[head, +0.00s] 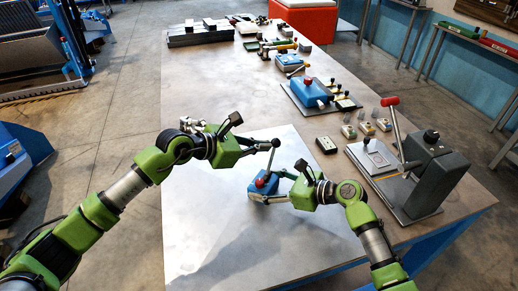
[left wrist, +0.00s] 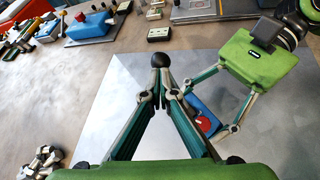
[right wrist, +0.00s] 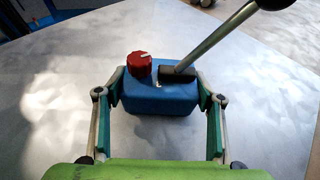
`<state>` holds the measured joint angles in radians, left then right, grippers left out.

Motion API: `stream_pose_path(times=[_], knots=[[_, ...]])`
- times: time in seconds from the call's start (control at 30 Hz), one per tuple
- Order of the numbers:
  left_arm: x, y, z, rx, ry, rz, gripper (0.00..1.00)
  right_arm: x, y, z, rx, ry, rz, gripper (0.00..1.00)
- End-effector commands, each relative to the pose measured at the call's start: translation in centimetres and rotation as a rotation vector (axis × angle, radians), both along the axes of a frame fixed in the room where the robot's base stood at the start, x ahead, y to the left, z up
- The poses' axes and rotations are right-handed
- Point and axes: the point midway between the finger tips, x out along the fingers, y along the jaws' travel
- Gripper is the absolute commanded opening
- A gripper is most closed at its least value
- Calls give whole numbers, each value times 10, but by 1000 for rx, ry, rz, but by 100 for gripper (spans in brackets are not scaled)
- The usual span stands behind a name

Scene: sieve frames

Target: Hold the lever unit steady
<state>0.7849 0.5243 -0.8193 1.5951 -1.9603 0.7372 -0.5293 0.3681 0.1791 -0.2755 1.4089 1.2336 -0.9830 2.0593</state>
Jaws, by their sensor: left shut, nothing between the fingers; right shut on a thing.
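The lever unit (head: 262,187) is a small blue box with a red knob and a grey lever ending in a black ball. It sits on the pale sheet on the table. My right gripper (head: 268,191) is shut on the box, with one finger on each side in the right wrist view (right wrist: 160,98). The lever (right wrist: 215,40) leans to the upper right there. My left gripper (head: 268,146) is shut and empty beside the lever's upper end. In the left wrist view its fingertips (left wrist: 160,88) meet just below the black ball (left wrist: 160,60); I cannot tell whether they touch it.
A dark grey lever press (head: 430,175) stands on the right of the table. A larger blue unit (head: 313,92) stands farther back. The sheet's front part (head: 230,240) is clear.

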Motion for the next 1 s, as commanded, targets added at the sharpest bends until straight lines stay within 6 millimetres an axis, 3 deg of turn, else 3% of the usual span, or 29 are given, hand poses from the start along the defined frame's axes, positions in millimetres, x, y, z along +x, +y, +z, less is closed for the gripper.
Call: stream_pose_path(times=[0.7, 0.97, 1.0], knots=[[-16, 11, -2, 2, 1, 1, 0, -1, 1, -1, -1, 2, 1, 11], [-34, 48, -11, 5, 2, 4, 0, -1, 0, -1, -1, 2, 1, 11], [-38, 54, -2, 4, -3, 3, 0, -1, 0, -1, -1, 2, 1, 11]])
